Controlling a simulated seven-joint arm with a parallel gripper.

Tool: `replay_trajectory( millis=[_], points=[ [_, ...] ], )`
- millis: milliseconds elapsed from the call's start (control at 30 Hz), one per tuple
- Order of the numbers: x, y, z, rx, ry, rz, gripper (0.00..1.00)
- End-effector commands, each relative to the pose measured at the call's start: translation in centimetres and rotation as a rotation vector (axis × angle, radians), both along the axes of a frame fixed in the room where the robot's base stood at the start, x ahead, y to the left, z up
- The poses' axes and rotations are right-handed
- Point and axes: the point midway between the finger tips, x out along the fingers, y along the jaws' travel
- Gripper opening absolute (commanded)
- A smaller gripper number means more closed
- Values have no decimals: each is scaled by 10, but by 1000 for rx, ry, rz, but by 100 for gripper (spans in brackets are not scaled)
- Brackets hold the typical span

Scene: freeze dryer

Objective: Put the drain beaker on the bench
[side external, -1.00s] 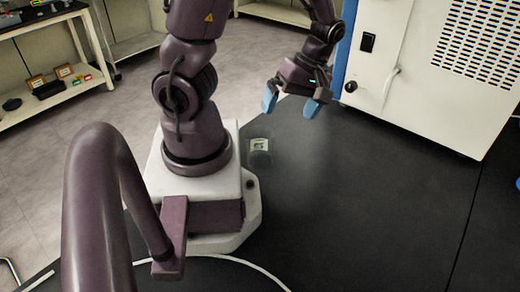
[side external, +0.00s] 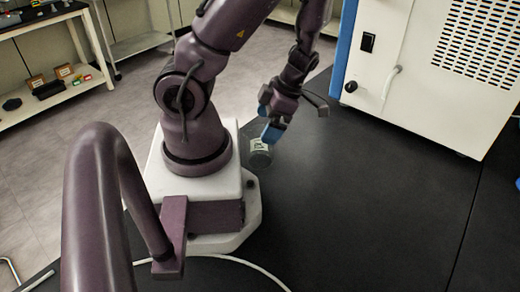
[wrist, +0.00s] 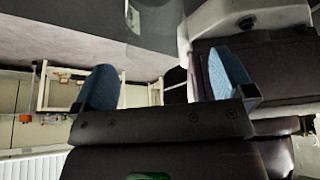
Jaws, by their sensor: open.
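The drain beaker (side external: 260,157) is a small clear vessel with a pale label. It stands on the black bench top (side external: 370,200), beside the white base of my arm. My gripper (side external: 272,134) is just above and to the right of it in the side view, with blue fingertips angled down. The gripper is open, and nothing shows between its fingers in the wrist view (wrist: 163,82). The beaker shows in part at the top edge of the wrist view (wrist: 155,28), beyond the fingers. I cannot tell from the side view whether a fingertip touches it.
A white machine (side external: 430,75) with a vent grille, black switch and handle stands on the bench at the back right. The bench in front of it is clear. A shelf (side external: 55,95) with small boxes is at the far left.

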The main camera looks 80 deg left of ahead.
Motion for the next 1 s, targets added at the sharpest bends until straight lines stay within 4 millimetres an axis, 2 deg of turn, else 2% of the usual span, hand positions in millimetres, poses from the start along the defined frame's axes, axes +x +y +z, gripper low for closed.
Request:
replay_trajectory(
  millis=[233, 533, 867, 1000],
  points=[
    [-8, 0, -16, -2, 2, 1, 100],
    [-24, 2, -50, -2, 3, 1, 100],
    [-26, 2, -56, -1, -1, -2, 100],
    [-26, 2, -56, -1, -1, -3, 68]
  ],
)
